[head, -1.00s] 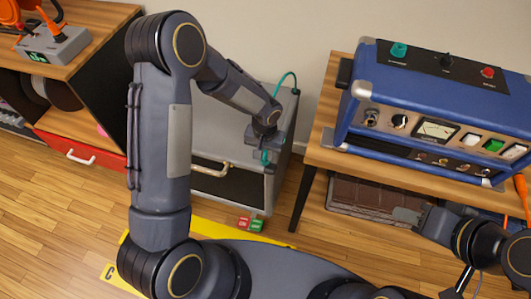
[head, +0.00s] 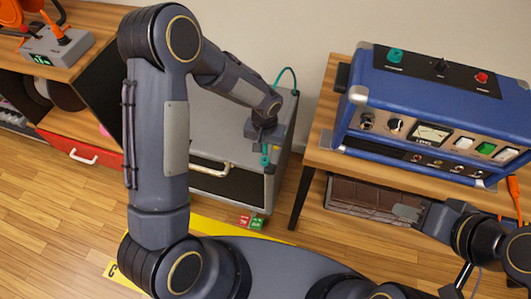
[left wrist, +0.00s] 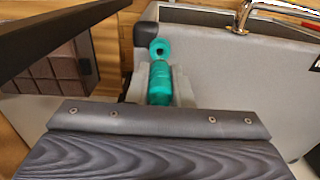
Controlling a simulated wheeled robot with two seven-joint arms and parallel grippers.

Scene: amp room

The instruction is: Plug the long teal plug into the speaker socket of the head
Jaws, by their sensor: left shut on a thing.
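My left gripper (head: 266,143) is shut on the teal plug (head: 265,158), above the front right part of the grey cabinet's top. In the left wrist view the teal plug (left wrist: 160,83) sits between the fingers, with a teal ring with a dark hole (left wrist: 160,48) just beyond it. A teal cable (head: 289,76) loops up behind the wrist. The blue amp head (head: 360,95) stands on a wooden table to the right, apart from the plug. Small round sockets (head: 459,169) line its lower front; I cannot read their labels. My right gripper (head: 408,212) is below the amp; its jaw opening is unclear.
The grey cabinet (head: 225,135) stands left of the wooden table (head: 320,150). A brown tiled panel (head: 362,197) lies on the table's lower shelf. A red and green block (head: 250,222) is on the floor near a yellow strip. A shelf with a grey control box (head: 58,46) is at far left.

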